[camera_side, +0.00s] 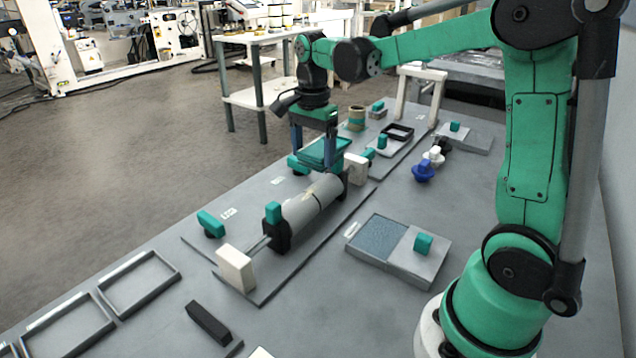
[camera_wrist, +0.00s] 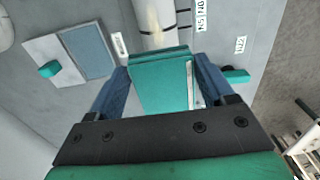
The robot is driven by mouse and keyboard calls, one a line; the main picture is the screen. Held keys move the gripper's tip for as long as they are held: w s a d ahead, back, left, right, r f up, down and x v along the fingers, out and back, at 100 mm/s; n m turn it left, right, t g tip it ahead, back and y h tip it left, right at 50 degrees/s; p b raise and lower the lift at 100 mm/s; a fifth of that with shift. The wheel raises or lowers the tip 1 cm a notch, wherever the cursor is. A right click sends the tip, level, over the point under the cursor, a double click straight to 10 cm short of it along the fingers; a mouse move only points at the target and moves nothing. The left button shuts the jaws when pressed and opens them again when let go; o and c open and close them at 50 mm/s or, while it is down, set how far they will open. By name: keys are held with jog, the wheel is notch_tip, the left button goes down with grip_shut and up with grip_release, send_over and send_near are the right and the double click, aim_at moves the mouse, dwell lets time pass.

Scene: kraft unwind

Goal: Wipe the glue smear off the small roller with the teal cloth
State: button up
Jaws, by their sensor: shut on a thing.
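The small roller (camera_side: 300,212) is a grey cylinder lying between end supports on a plate, with a thin dark line around it. Its near part also shows at the top of the wrist view (camera_wrist: 153,18), with a faint yellowish patch that may be the glue smear; I cannot be sure. My gripper (camera_side: 313,150) points down at the far end of the roller. Its blue fingers are shut on the teal cloth (camera_wrist: 160,85), a flat folded pad, which also shows in the side view (camera_side: 325,151). I cannot tell whether the cloth touches the roller.
White blocks (camera_side: 236,268) stand at the roller's ends. A tray with a blue-grey pad (camera_side: 380,238) and teal knob lies to its right. Blue and white knobs (camera_side: 423,173) are beyond. Empty dark frames (camera_side: 138,283) and a black bar (camera_side: 208,322) lie in front.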

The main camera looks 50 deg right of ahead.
aim_at(309, 168)
jog(key=shift+f, duration=1.95)
jog(key=shift+a+f, duration=0.5)
jog(key=shift+f, duration=0.15)
jog(key=shift+c, duration=0.5)
jog(key=shift+a, duration=3.05)
jog(key=shift+d, duration=2.05)
jog(key=shift+c, duration=0.6)
jog(key=shift+d+r, duration=0.1)
jog(key=shift+d, duration=1.45)
jog(key=shift+r, duration=4.05)
